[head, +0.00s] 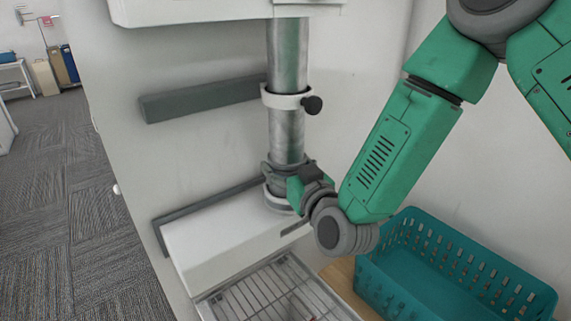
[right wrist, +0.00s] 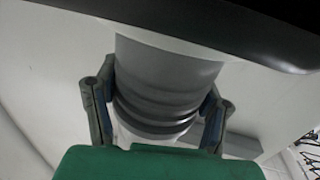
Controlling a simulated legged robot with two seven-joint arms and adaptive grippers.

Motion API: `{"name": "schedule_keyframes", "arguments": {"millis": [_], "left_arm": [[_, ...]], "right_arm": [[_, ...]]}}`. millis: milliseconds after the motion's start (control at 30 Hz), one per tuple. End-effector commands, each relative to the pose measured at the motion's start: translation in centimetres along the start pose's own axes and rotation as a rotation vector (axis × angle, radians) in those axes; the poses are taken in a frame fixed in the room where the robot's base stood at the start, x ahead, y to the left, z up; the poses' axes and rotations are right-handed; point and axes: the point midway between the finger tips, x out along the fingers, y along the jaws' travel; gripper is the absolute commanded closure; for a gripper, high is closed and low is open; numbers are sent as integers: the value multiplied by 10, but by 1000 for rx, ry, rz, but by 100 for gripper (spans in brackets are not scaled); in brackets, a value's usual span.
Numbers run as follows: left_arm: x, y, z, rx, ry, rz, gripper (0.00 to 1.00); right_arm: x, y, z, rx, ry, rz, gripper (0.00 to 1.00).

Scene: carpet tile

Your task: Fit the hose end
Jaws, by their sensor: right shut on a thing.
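A silver-grey hose (head: 288,60) hangs upright from a white housing at the top of the head view. Its lower end reaches a white ring (head: 276,203) on a white box. My right gripper (head: 285,172) is shut around the hose just above this ring. In the right wrist view the two fingers of my right gripper (right wrist: 155,108) press on either side of the ribbed grey hose (right wrist: 165,75). The gripper hides part of the joint, so I cannot tell how deep the hose end sits. My left gripper is not in view.
A white collar with a black knob (head: 312,105) surrounds the hose higher up. The white box (head: 225,240) has a wire rack (head: 275,295) in front. A teal basket (head: 450,275) stands at the lower right, close to my right arm. Open carpet (head: 75,225) lies left.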

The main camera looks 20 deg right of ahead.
Motion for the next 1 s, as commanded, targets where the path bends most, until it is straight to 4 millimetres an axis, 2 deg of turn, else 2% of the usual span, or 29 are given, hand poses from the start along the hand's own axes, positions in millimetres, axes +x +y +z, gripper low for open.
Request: {"name": "schedule_keyframes", "arguments": {"millis": [667, 700, 767, 1000], "left_arm": [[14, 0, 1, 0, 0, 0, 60], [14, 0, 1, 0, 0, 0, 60], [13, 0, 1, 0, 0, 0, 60], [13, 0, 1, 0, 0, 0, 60]], "right_arm": [[0, 0, 17, 0, 1, 0, 70], [0, 0, 18, 0, 1, 0, 33], [0, 0, 17, 0, 1, 0, 12], [0, 0, 17, 0, 0, 0, 12]]}}
